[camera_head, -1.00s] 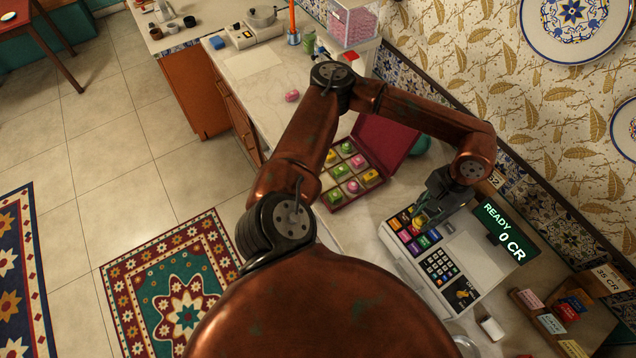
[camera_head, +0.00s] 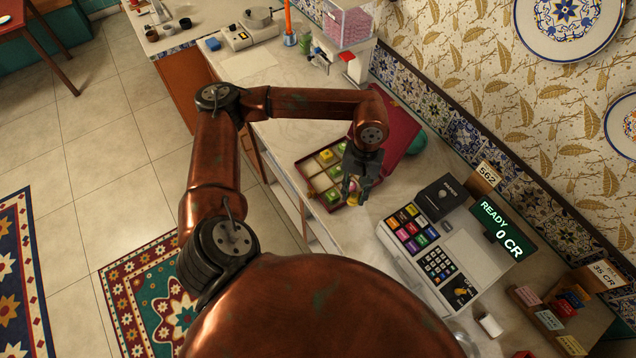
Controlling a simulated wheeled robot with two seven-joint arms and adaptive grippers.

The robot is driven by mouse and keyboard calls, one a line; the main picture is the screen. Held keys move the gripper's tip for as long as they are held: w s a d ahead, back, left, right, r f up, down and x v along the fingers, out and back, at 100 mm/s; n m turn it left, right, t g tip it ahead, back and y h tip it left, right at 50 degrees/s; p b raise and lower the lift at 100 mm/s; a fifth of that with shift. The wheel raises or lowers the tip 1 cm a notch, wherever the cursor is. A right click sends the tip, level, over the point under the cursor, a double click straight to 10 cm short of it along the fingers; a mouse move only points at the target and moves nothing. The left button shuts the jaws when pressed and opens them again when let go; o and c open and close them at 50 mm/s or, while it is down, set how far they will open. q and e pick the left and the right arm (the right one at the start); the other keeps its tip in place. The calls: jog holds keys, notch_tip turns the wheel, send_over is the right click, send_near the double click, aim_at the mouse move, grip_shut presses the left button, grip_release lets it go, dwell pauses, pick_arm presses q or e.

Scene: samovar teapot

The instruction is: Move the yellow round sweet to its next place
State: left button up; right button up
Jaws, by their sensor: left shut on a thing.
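My left gripper (camera_head: 354,192) is shut on the yellow round sweet (camera_head: 354,200), of which only a small part shows below the fingertips. It is over the near right side of the open sweet box (camera_head: 306,181); I cannot tell its height above it. The box has a dark red lid (camera_head: 400,120) raised at the back and pale compartments. A yellow sweet (camera_head: 325,155) and green sweets (camera_head: 333,195) show in it. My gripper and forearm hide the box's right compartments. My right gripper is not in view.
The cash register (camera_head: 430,240) stands to the right of the box, with its READY display (camera_head: 503,229). A dark card reader (camera_head: 440,198) is behind its keys. A teal round thing (camera_head: 417,142) is beside the lid. Bare counter (camera_head: 340,228) lies in front of the box.

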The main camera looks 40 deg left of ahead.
pick_arm(q)
jog(key=s+a+n+t+p, duration=0.1)
jog(key=s+a+n, duration=0.3)
jog(key=n, duration=0.7)
jog(key=s+a+n+t+p, duration=0.1)
jog(key=s+a+n, duration=0.2)
jog(key=a+n, duration=0.6)
jog(key=s+a+n+t, duration=0.1)
jog(key=s+a+n, duration=0.2)
jog(key=n, duration=1)
jog(key=p, duration=0.2)
send_over(321, 182)
jog(key=s, duration=0.1)
jog(key=shift+y, duration=0.4)
jog(key=f, duration=0.9)
jog(key=shift+s+d+f, duration=0.1)
jog(key=shift+s+f, duration=0.1)
jog(key=shift+f, duration=0.05)
jog(key=shift+w+f, duration=0.25)
jog(key=shift+f, duration=0.1)
notch_tip(321, 182, down, 3)
jog(key=shift+w+p, duration=0.1)
jog(key=shift+p, duration=0.3)
jog(key=shift+f, duration=0.2)
jog(key=shift+f, duration=0.1)
